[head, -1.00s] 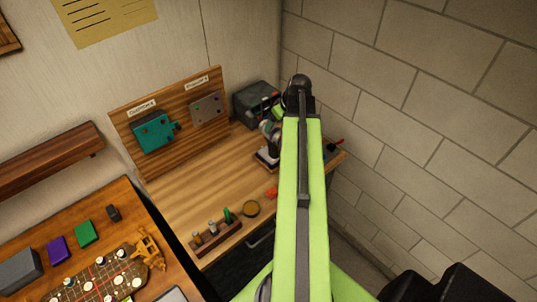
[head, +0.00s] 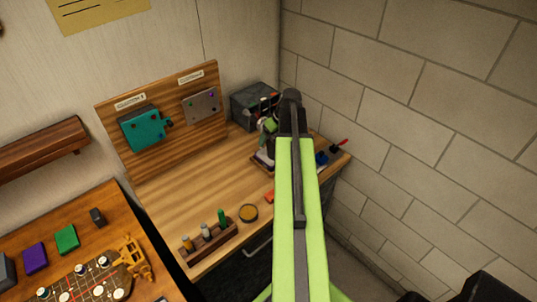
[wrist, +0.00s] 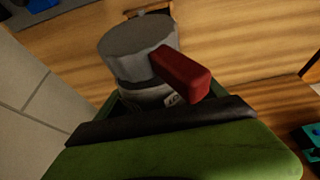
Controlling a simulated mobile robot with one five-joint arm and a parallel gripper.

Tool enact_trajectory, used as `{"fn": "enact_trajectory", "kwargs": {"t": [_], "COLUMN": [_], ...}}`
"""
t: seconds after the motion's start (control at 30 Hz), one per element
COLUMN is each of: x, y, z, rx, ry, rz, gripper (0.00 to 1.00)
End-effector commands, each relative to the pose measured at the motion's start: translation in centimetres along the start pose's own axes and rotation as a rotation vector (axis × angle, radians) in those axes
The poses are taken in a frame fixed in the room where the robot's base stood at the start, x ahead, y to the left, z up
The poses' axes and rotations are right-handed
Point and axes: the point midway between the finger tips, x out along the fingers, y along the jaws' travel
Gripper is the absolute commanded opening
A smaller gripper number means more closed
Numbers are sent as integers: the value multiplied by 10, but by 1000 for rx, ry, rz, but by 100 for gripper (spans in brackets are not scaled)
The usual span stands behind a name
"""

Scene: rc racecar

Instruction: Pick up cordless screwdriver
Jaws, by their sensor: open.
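My gripper (head: 269,126) is partly hidden behind my green arm in the head view, over the back right of the wooden workbench. In the wrist view, its green body with a black edge (wrist: 160,122) fills the bottom, and the jaws are open. Just beyond that edge is a grey cylinder (wrist: 138,48) with a red block-like part (wrist: 182,73) in front of it. Its lower part is hidden behind the black edge. I cannot tell whether this is the cordless screwdriver. No whole screwdriver shows clearly in the head view.
A dark grey box (head: 250,108) stands at the bench's back. The brick wall (head: 440,130) bounds the right side. The bench's middle is clear.

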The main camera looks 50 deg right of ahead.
Motion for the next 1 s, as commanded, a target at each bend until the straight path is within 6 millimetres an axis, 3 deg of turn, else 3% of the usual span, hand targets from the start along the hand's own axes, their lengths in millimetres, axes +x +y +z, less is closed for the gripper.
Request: {"fn": "enact_trajectory", "kwargs": {"t": [0.1,0.7,1.0], "x": [-2,-2,-2], "y": [0,-1,-1], "z": [-1,-1,-2], "rx": [0,-1,-1], "ry": [0,0,1], "rz": [0,0,0], "gripper": [77,0,0]}}
